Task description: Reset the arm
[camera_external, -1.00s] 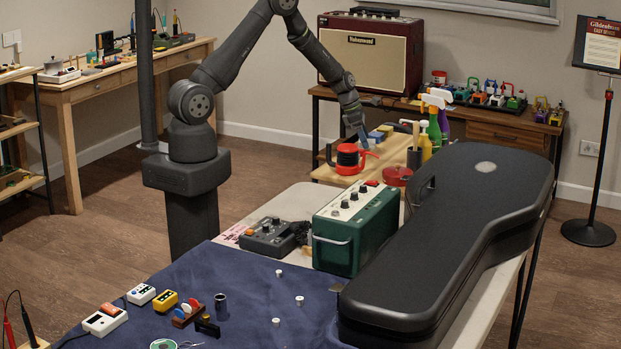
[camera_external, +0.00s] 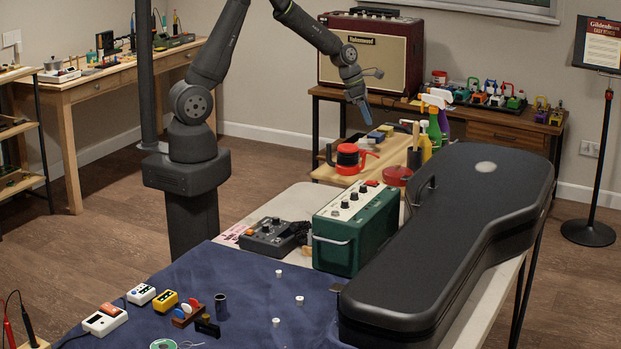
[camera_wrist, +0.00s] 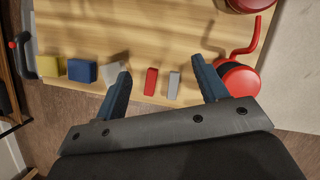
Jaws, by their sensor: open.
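My gripper (camera_external: 364,109) hangs in the air above the wooden board (camera_external: 335,174) at the end of the table, with its fingers pointing down. In the wrist view my gripper (camera_wrist: 165,85) is open, with blue-grey fingers spread wide. Nothing is held between them. A red block (camera_wrist: 150,82) and a grey block (camera_wrist: 174,85) lie on the board below, seen between the fingers. A blue block (camera_wrist: 83,72), a yellow block (camera_wrist: 51,68) and a pale block (camera_wrist: 114,73) lie to the left, the pale one partly hidden by the left finger.
A red and black pot-like item (camera_external: 347,157) stands on the board under the arm. Spray bottles (camera_external: 434,130), a green amplifier (camera_external: 345,235) and a black guitar case (camera_external: 450,230) stand nearby. A red amplifier (camera_external: 368,55) is behind. The air above the board is open.

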